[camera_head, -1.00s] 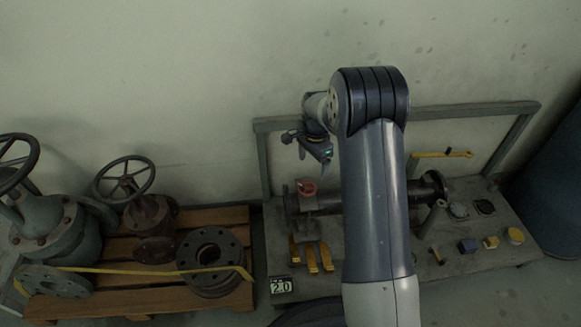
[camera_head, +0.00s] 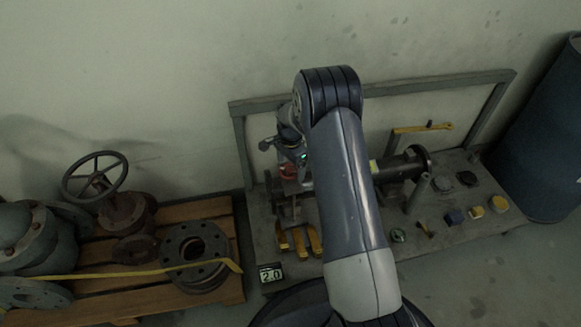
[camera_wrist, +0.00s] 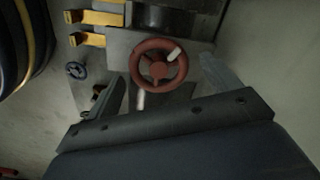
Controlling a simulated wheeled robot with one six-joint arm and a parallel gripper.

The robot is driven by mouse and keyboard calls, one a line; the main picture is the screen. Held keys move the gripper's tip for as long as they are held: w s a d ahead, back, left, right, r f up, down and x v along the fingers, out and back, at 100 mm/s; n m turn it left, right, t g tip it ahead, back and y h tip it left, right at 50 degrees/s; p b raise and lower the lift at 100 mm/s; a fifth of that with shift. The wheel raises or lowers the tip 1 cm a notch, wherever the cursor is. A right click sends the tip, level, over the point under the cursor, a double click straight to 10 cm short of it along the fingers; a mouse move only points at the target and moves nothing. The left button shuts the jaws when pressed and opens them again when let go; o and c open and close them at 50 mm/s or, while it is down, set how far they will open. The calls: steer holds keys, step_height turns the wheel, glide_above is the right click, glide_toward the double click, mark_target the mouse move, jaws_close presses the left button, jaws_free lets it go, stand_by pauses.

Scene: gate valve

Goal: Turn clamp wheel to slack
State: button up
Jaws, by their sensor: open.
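The red clamp wheel (camera_wrist: 158,65) shows face-on in the wrist view, with spokes, a hub and a pale mark on its rim. In the head view the red wheel (camera_head: 287,172) sits on top of the clamp at the left end of the pipe, partly hidden by my gripper. My gripper (camera_wrist: 162,72) is open, with one finger on each side of the wheel in the wrist view. I cannot tell whether the fingers reach down to the wheel's level. In the head view my gripper (camera_head: 292,155) is just above the wheel.
The dark pipe (camera_head: 403,164) lies along the grey bench (camera_head: 395,262). Yellow pieces (camera_head: 299,242) stand in front of the clamp. A wooden pallet (camera_head: 190,308) with valves and flanges is at left. A frame rail (camera_head: 440,85) runs behind, and a blue barrel (camera_head: 545,140) stands at right.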

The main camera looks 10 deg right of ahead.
steer(key=shift+c, duration=0.5)
steer(key=c, duration=0.9)
steer(key=shift+o, duration=0.2)
steer(key=shift+n, duration=0.3)
steer(key=n+p, duration=0.2)
steer(key=n, duration=0.1)
steer(key=shift+r+n, duration=0.1)
steer(key=shift+n, duration=0.3)
steer(key=n+p, duration=0.2)
steer(key=n, duration=0.3)
steer(key=shift+w+a, duration=0.1)
steer(key=shift+a, duration=0.05)
steer(key=n+p, duration=0.1)
steer(key=n, duration=0.4)
steer(key=shift+a+n, duration=0.1)
steer(key=shift+n, duration=2.5)
